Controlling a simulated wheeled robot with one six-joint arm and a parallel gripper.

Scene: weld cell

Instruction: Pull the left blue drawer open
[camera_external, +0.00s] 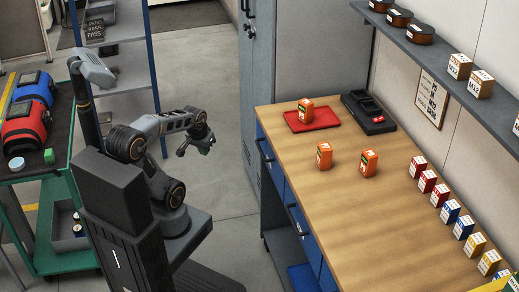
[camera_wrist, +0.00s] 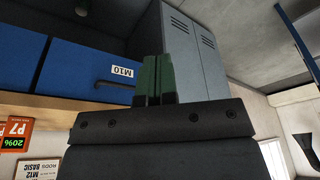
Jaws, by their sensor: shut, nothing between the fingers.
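The bench has two blue drawers in its front, both looking shut. The left blue drawer (camera_external: 265,154) is at the far end beside the grey locker, with a dark bar handle. In the wrist view, which is turned upside down, a blue drawer (camera_wrist: 75,75) labelled M10 lies left of the fingers, with a dark handle (camera_wrist: 116,84) across its front. My gripper (camera_external: 205,149) is in the air left of the bench, apart from the drawers. Its green fingers (camera_wrist: 158,62) are together and empty.
The workbench (camera_external: 340,215) carries a red tray (camera_external: 312,119), orange boxes and a black case (camera_external: 369,112). The grey locker (camera_external: 290,60) stands past its far end. A green cart (camera_external: 50,216) stands left of me. The floor between me and the bench is clear.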

